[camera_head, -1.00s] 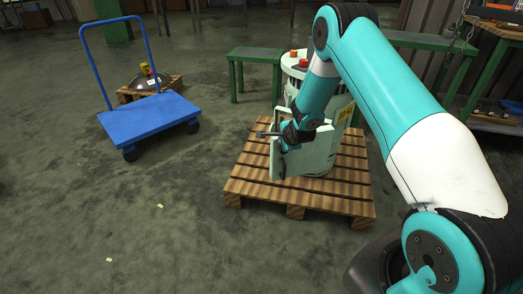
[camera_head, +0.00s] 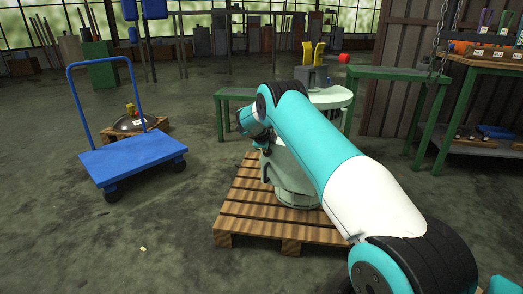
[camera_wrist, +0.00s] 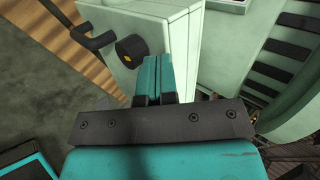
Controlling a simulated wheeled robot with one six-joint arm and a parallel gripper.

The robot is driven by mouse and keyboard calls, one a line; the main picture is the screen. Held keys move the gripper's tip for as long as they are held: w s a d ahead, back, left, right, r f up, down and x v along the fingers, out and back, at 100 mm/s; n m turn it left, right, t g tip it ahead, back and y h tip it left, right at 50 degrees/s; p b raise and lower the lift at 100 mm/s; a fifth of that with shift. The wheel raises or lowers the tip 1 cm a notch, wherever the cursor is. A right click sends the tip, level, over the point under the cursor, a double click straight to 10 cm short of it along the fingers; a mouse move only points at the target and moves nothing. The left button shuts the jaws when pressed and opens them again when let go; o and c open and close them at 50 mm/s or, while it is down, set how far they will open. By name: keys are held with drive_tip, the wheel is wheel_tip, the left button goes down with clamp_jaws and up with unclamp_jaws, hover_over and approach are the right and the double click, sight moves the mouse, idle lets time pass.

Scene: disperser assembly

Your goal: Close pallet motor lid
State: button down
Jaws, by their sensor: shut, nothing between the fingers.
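The pale green motor (camera_head: 292,188) stands on the wooden pallet (camera_head: 262,231) in the head view, mostly hidden behind my arm. In the wrist view, the pale green box-shaped lid (camera_wrist: 185,35) fills the upper middle. It has a black round knob (camera_wrist: 131,48) and a bent dark handle (camera_wrist: 92,42) on its left. My gripper (camera_wrist: 153,62) is shut, with its teal fingers together and empty. The fingertips are close beside the lid's face, just right of the knob; I cannot tell whether they touch. A ribbed pale green body (camera_wrist: 278,70) curves on the right.
A blue trolley (camera_head: 132,158) stands left of the pallet. Behind the pallet are green benches (camera_head: 392,74) and a pale round piece (camera_head: 330,97) near a grey and yellow object. A workbench (camera_head: 485,62) is at right.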

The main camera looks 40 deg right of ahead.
drive_tip(key=shift+w+d+r, duration=0.25)
drive_tip(key=shift+w, duration=0.1)
drive_tip(key=shift+a, duration=0.1)
